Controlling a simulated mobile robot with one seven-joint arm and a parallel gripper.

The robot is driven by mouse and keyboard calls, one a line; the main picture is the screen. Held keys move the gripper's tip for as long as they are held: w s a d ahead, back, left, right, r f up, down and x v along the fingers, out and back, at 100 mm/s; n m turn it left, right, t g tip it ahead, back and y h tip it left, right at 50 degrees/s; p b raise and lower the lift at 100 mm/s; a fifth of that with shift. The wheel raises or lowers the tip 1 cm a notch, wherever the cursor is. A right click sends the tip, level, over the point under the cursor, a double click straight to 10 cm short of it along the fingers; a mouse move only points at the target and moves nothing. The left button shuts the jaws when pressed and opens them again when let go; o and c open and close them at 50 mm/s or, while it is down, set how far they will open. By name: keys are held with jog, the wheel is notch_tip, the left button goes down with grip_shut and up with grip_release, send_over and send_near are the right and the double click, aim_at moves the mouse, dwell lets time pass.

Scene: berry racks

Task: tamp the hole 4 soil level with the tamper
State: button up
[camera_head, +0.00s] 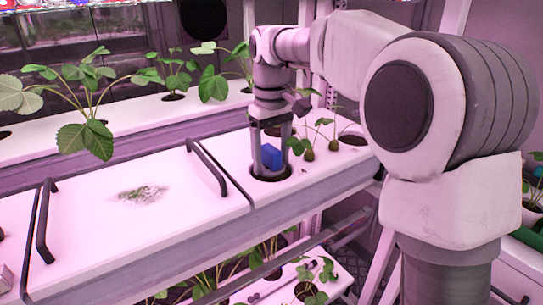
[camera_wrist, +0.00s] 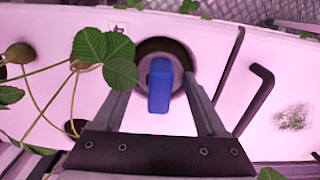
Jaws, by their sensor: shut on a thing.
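My gripper (camera_head: 270,165) points down over a dark round hole (camera_head: 285,174) in the white rack channel. It is shut on a blue block, which I take to be the tamper (camera_head: 271,156). In the wrist view the blue tamper (camera_wrist: 160,86) sits between my gripper's fingers (camera_wrist: 161,80), in front of the dark hole (camera_wrist: 148,48). The tamper's lower end and the soil beneath are largely hidden, so I cannot tell whether they touch.
A white panel (camera_head: 110,212) with two black handles (camera_head: 208,168) and a scatter of green bits (camera_head: 142,193) lies left of the hole. Seedlings (camera_head: 308,147) stand close on the right; leaves (camera_wrist: 105,55) overlap my left finger's side in the wrist view. A planted row (camera_head: 120,120) runs behind.

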jog(key=shift+f, duration=0.45)
dwell(1.8)
